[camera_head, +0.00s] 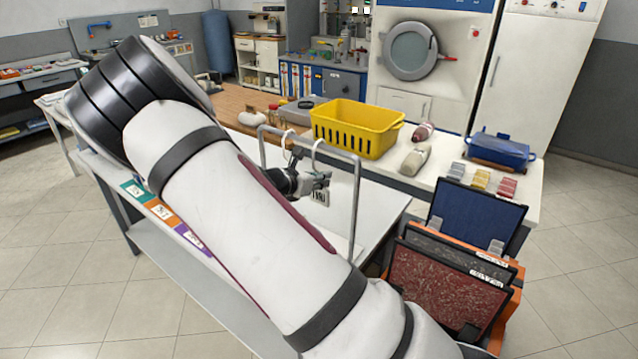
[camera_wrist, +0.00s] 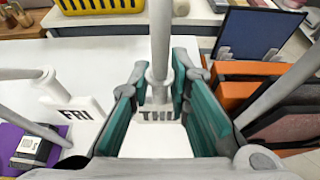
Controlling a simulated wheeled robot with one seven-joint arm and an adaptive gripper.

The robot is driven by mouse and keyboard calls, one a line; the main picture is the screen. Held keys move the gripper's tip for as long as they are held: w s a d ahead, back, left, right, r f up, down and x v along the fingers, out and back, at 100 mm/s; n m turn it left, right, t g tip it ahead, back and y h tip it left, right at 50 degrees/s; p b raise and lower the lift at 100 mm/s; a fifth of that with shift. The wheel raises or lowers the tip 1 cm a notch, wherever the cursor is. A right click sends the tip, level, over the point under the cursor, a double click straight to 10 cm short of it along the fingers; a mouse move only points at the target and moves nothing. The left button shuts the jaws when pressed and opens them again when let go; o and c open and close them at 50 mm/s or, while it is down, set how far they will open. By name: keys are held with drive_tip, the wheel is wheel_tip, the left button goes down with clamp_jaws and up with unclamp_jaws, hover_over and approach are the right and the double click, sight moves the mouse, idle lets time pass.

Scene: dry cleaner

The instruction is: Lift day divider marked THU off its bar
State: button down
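The THU divider (camera_wrist: 158,113) is a white tag with dark letters, between my gripper's two teal-padded fingers in the wrist view. Its pale stem rises between the fingertips. My gripper (camera_wrist: 161,80) looks open around it, with a gap beside the stem; contact is unclear. In the head view, my gripper (camera_head: 318,184) is at the tag below the grey metal bar (camera_head: 310,142), where white hooks hang. The FRI divider (camera_wrist: 78,114) is to the left in the wrist view. My arm hides part of the rack in the head view.
A yellow basket (camera_head: 355,128) stands behind the bar. Orange crates (camera_head: 510,310) with dark and red panels are close on the right. A blue bin (camera_head: 500,150) is farther right.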

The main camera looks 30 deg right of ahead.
drive_tip(key=shift+r, duration=0.15)
drive_tip(key=shift+a+r, duration=0.1)
drive_tip(key=shift+r, duration=1.15)
drive_tip(key=a+f+b+v, duration=0.1)
drive_tip(key=f+b+v, duration=0.1)
drive_tip(key=v, duration=2.4)
drive_tip(key=shift+s+a+f, duration=0.15)
drive_tip(key=shift+s+f, duration=0.1)
drive_tip(key=shift+f, duration=0.1)
